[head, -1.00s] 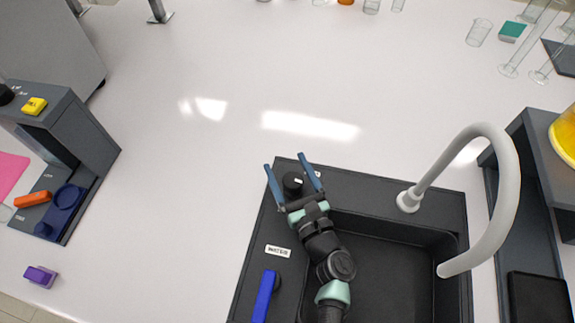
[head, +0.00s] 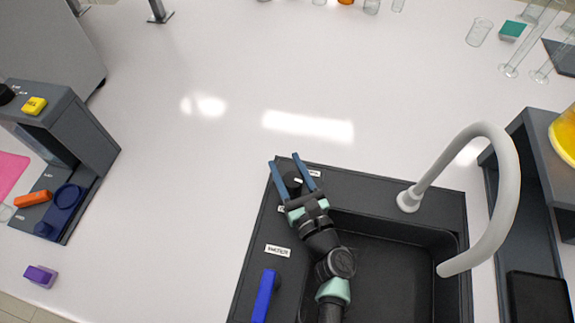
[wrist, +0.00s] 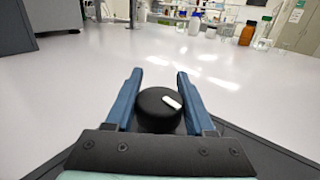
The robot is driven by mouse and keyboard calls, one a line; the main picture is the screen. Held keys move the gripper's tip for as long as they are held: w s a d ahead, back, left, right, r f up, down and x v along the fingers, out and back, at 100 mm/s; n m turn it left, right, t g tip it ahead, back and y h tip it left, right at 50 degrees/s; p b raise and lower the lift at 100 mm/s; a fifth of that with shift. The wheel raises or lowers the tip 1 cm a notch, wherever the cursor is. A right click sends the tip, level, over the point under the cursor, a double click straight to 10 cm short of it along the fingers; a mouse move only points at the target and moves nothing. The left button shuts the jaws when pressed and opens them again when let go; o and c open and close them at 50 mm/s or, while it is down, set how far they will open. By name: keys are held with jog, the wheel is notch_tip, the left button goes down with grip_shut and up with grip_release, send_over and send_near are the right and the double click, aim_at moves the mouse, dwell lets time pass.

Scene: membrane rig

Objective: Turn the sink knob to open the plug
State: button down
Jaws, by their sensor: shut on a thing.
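The round black sink knob (wrist: 155,112) has a white mark on its top and stands at the back left corner of the black sink (head: 400,212). In the head view the knob (head: 293,184) shows between the blue fingers of my gripper (head: 287,165). In the wrist view my gripper (wrist: 155,90) has a finger on each side of the knob and is shut on it. The white mark lies toward the right of the knob's top. The basin floor is partly hidden by my arm, and I see no plug.
A blue lever (head: 264,296) sits on the sink's left rim below a white label (head: 278,251). A grey curved faucet (head: 500,190) rises at the sink's right.

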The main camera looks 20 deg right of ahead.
jog(key=shift+n+y, duration=0.3)
jog(key=shift+y, duration=0.1)
jog(key=n+y, duration=0.2)
jog(key=y, duration=0.1)
jog(key=shift+a+g, duration=0.25)
jog(key=shift+g, duration=0.05)
jog(key=n+y, duration=0.1)
jog(key=y, duration=0.1)
jog(key=n+g+y+b, duration=0.1)
jog(key=y, duration=0.1)
jog(key=shift+s+a+f+n, duration=0.1)
jog(key=shift+a+n, duration=0.25)
jog(key=shift+n, duration=0.05)
jog(key=n+g+y+b, duration=0.2)
jog(key=y, duration=0.1)
jog(key=n+g+y+b, duration=0.1)
jog(key=g+y, duration=0.1)
jog(key=shift+s+a+n, duration=0.35)
jog(key=shift+a+n, duration=0.05)
jog(key=shift+s+a+n+g+y+b, duration=0.2)
jog(key=shift+n+g+y+b, duration=0.65)
jog(key=shift+g, duration=0.45)
jog(key=shift+c, duration=1.3)
grip_release()
